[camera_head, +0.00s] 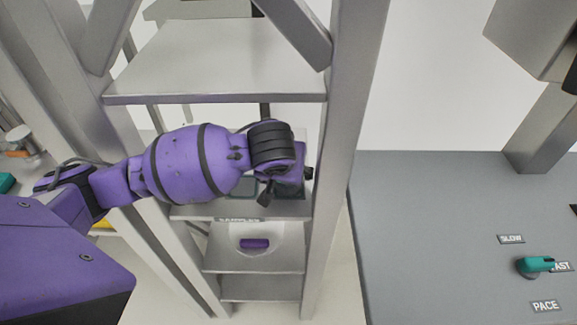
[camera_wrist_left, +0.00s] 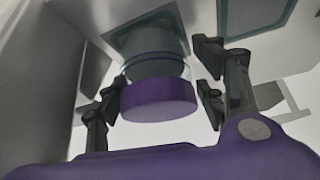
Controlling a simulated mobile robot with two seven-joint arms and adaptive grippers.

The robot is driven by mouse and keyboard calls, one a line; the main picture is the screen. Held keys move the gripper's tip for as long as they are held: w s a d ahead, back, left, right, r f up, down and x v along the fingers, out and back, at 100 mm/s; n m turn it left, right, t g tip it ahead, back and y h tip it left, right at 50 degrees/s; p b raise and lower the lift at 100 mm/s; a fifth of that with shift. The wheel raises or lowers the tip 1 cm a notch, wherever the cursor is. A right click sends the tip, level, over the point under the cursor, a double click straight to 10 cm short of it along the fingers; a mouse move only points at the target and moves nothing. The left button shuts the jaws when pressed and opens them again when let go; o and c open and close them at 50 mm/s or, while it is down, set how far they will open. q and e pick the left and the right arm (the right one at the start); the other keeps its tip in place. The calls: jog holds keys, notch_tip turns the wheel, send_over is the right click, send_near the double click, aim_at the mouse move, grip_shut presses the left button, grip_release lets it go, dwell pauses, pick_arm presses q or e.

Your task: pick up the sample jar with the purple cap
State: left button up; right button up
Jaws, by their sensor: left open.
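The sample jar's purple cap (camera_wrist_left: 160,100) shows in the left wrist view, with the clear jar body (camera_wrist_left: 155,68) behind it. My left gripper (camera_wrist_left: 160,85) is open, with one finger on each side of the cap and visible gaps between. In the head view my left gripper (camera_head: 287,184) is over the shelf labelled SAMPLES, in front of teal-edged square pads (camera_head: 243,186). The jar is hidden behind the gripper and wrist there. My right gripper is not in view.
Metal posts (camera_head: 345,130) flank the shelf, and a higher shelf (camera_head: 220,62) is above my wrist. A purple handle-like piece (camera_head: 254,243) sits in a pale rounded panel below the label. A grey counter (camera_head: 430,220) with a teal knob (camera_head: 535,265) stands right.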

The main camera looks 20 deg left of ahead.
pick_arm(q)
jog(key=shift+s+d, duration=0.15)
jog(key=shift+s, duration=0.15)
jog(key=shift+c, duration=1.7)
jog(key=c, duration=0.8)
jog(key=shift+c, duration=0.2)
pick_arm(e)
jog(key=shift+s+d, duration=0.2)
pick_arm(q)
jog(key=shift+w+r, duration=0.1)
